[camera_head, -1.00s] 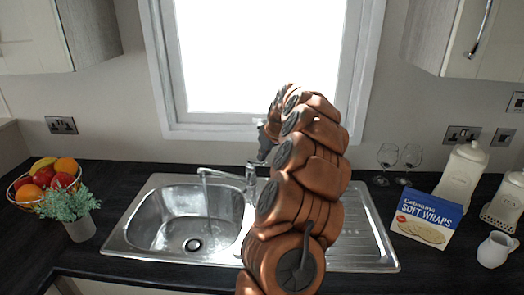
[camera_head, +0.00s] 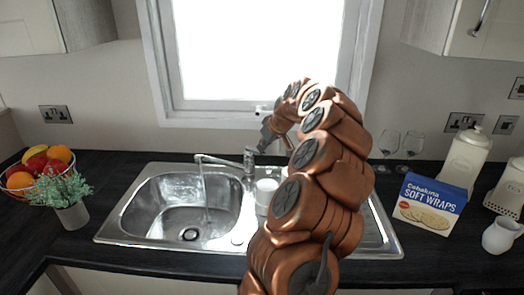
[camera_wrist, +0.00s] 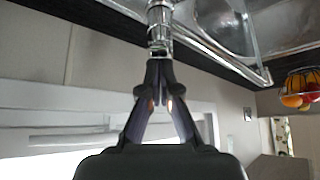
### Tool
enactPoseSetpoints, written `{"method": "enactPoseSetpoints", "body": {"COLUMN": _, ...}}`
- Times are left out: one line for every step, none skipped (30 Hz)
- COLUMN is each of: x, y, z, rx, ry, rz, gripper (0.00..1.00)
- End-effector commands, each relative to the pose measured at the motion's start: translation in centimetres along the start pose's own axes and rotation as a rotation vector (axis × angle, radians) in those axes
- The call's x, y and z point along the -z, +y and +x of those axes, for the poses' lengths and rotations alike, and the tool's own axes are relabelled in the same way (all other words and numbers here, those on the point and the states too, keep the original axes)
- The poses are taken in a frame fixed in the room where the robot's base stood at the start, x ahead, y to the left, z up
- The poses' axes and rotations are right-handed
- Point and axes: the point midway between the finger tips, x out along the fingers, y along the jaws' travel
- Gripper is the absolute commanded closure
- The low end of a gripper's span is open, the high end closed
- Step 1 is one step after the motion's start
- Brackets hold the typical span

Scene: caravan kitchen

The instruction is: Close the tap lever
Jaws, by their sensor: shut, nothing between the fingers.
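The chrome tap (camera_head: 249,160) stands behind the sink, its spout reaching left over the basin. A thin stream of water (camera_head: 205,190) falls from the spout. The tap's lever is small at the top of its body; its exact angle is hard to tell. My gripper (camera_head: 262,148) is shut and empty, just right of the tap's top. In the wrist view, which looks upside down, the shut fingertips (camera_wrist: 159,64) point at the tap's chrome body (camera_wrist: 159,25). They are touching or very close; I cannot tell which.
The window (camera_head: 258,60) is behind the tap. A white cup (camera_head: 266,190) stands right of the basin (camera_head: 188,208), partly hidden by my arm. A fruit basket (camera_head: 20,180) and potted plant (camera_head: 68,205) are left; glasses (camera_head: 411,143) and a wraps box (camera_head: 428,204) are right.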

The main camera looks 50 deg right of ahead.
Motion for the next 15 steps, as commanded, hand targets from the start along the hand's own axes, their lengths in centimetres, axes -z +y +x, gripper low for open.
{"method": "enactPoseSetpoints", "body": {"x": -0.54, "y": -0.07, "z": 0.51, "rx": 0.002, "ry": 0.017, "rz": 0.0, "gripper": 1.0}}
{"method": "enactPoseSetpoints", "body": {"x": -0.61, "y": -0.08, "z": 0.52, "rx": 0.001, "ry": 0.027, "rz": 0.0, "gripper": 1.0}}
{"method": "enactPoseSetpoints", "body": {"x": -0.72, "y": -0.07, "z": 0.54, "rx": 0.001, "ry": 0.04, "rz": 0.0, "gripper": 1.0}}
{"method": "enactPoseSetpoints", "body": {"x": -0.79, "y": -0.07, "z": 0.54, "rx": 0.001, "ry": 0.051, "rz": -0.001, "gripper": 1.0}}
{"method": "enactPoseSetpoints", "body": {"x": -0.87, "y": -0.05, "z": 0.56, "rx": 0.0, "ry": 0.061, "rz": -0.001, "gripper": 1.0}}
{"method": "enactPoseSetpoints", "body": {"x": -0.98, "y": -0.01, "z": 0.61, "rx": 0.0, "ry": 0.075, "rz": -0.001, "gripper": 1.0}}
{"method": "enactPoseSetpoints", "body": {"x": -1.05, "y": 0.01, "z": 0.64, "rx": -0.001, "ry": 0.084, "rz": -0.001, "gripper": 1.0}}
{"method": "enactPoseSetpoints", "body": {"x": -1.11, "y": 0.03, "z": 0.67, "rx": -0.002, "ry": 0.093, "rz": 0.0, "gripper": 1.0}}
{"method": "enactPoseSetpoints", "body": {"x": -1.16, "y": 0.04, "z": 0.67, "rx": -0.002, "ry": 0.102, "rz": -0.001, "gripper": 1.0}}
{"method": "enactPoseSetpoints", "body": {"x": -1.18, "y": 0.03, "z": 0.66, "rx": -0.002, "ry": 0.108, "rz": -0.001, "gripper": 1.0}}
{"method": "enactPoseSetpoints", "body": {"x": -1.19, "y": 0.03, "z": 0.64, "rx": -0.002, "ry": 0.112, "rz": -0.001, "gripper": 1.0}}
{"method": "enactPoseSetpoints", "body": {"x": -1.18, "y": 0.01, "z": 0.59, "rx": -0.002, "ry": 0.116, "rz": -0.001, "gripper": 1.0}}
{"method": "enactPoseSetpoints", "body": {"x": -1.16, "y": 0.01, "z": 0.55, "rx": -0.002, "ry": 0.118, "rz": -0.001, "gripper": 1.0}}
{"method": "enactPoseSetpoints", "body": {"x": -1.15, "y": 0.0, "z": 0.52, "rx": -0.002, "ry": 0.118, "rz": -0.001, "gripper": 1.0}}
{"method": "enactPoseSetpoints", "body": {"x": -1.13, "y": -0.01, "z": 0.49, "rx": -0.001, "ry": 0.118, "rz": -0.001, "gripper": 1.0}}
